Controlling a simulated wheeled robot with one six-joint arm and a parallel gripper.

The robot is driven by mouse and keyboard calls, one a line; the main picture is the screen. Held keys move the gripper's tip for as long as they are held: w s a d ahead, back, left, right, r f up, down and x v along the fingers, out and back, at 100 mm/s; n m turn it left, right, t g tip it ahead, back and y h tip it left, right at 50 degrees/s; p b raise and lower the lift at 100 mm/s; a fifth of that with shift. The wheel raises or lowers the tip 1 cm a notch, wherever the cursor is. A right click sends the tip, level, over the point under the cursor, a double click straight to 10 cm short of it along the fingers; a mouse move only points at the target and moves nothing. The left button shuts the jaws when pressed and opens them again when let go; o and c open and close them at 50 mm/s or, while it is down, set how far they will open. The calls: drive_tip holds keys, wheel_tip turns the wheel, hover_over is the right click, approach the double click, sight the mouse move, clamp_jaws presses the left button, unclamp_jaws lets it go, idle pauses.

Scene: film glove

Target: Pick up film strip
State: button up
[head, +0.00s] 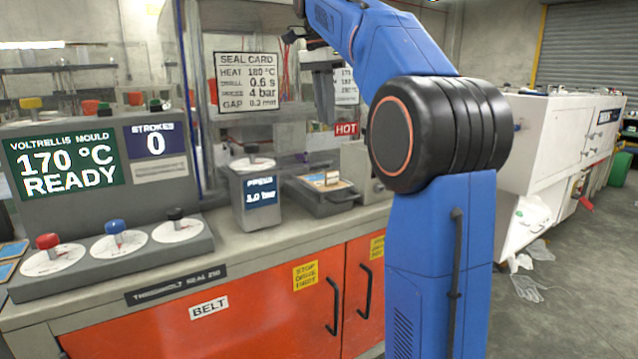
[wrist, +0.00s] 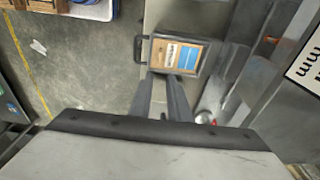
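A grey tray (head: 330,203) with a front handle sits on the bench, and a tan board (head: 318,182) lies in it. A small blue-and-white piece (head: 332,178) lies on the board. The wrist view shows the tray (wrist: 151,57), the board (wrist: 196,53) and the blue-and-white piece (wrist: 180,55) ahead of my fingers. I cannot tell for sure whether this piece is the film strip. My gripper (head: 325,110) hangs above the tray, pointing down. In the wrist view my gripper (wrist: 164,78) has its two fingers apart, with nothing seen between them.
A grey unit with a pressure display (head: 262,192) stands left of the tray. A console with dials (head: 115,242) fills the bench's left. A seal card (head: 248,82) and a red HOT sign (head: 346,129) are behind. Gloves (head: 530,289) lie on the floor at right.

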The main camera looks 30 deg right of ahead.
sight(332, 171)
drive_tip(key=f, duration=0.5)
drive_tip(key=d+f, duration=0.1)
drive_tip(key=f, duration=0.5)
drive_tip(key=d+f, duration=0.1)
drive_tip(key=f, duration=0.5)
clamp_jaws()
